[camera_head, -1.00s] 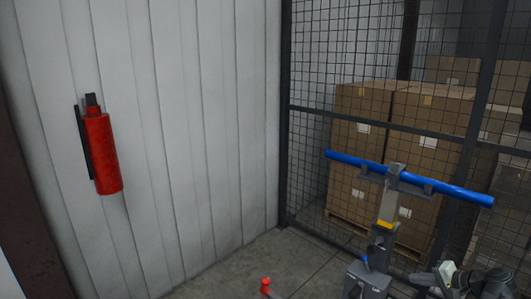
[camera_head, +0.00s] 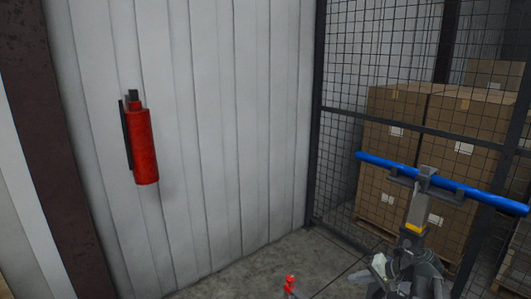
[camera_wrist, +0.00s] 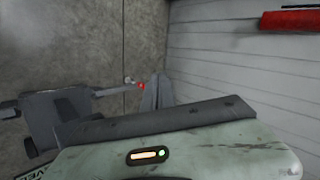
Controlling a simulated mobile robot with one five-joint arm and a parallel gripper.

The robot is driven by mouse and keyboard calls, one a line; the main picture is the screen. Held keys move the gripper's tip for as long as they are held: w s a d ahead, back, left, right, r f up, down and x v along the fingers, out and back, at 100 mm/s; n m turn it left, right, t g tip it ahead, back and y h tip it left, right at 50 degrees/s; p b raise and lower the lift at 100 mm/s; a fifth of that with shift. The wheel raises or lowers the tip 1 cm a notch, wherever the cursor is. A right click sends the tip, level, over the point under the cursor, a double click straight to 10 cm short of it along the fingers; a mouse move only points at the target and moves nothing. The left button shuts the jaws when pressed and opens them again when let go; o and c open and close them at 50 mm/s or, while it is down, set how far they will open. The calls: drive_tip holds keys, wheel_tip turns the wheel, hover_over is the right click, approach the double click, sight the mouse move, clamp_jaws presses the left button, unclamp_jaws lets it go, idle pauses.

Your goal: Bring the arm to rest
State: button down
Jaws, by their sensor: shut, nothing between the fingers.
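My gripper (camera_wrist: 155,92) shows in the wrist view as a dark pointed shape, its fingers together and nothing between them. A pale green housing with small lights fills the bottom of that view. Nothing is seen touching the arm.
A red fire extinguisher (camera_head: 142,145) hangs on the pale ribbed wall (camera_head: 230,120); it also shows in the wrist view (camera_wrist: 290,20). A wire mesh fence (camera_head: 345,60) stands at right, with stacked cartons (camera_head: 395,110) behind it. Grey floor (camera_head: 250,275) is bare near the wall.

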drive_tip(key=s+a+f+n+g+h, duration=0.1)
drive_tip(key=s+a+f+n+g, duration=0.15)
drive_tip(key=a, duration=0.65)
drive_tip(key=s+a+f+n+g+h, duration=0.1)
drive_tip(key=s+a+f+n+g, duration=0.15)
drive_tip(key=a, duration=0.65)
drive_tip(key=s+d+f+n+g+h, duration=0.1)
drive_tip(key=s+d+f+h, duration=0.1)
drive_tip(key=s+d+h, duration=0.1)
drive_tip(key=shift+s+d+f+h, duration=0.35)
drive_tip(key=shift+s+h, duration=0.5)
drive_tip(key=shift+h, duration=0.35)
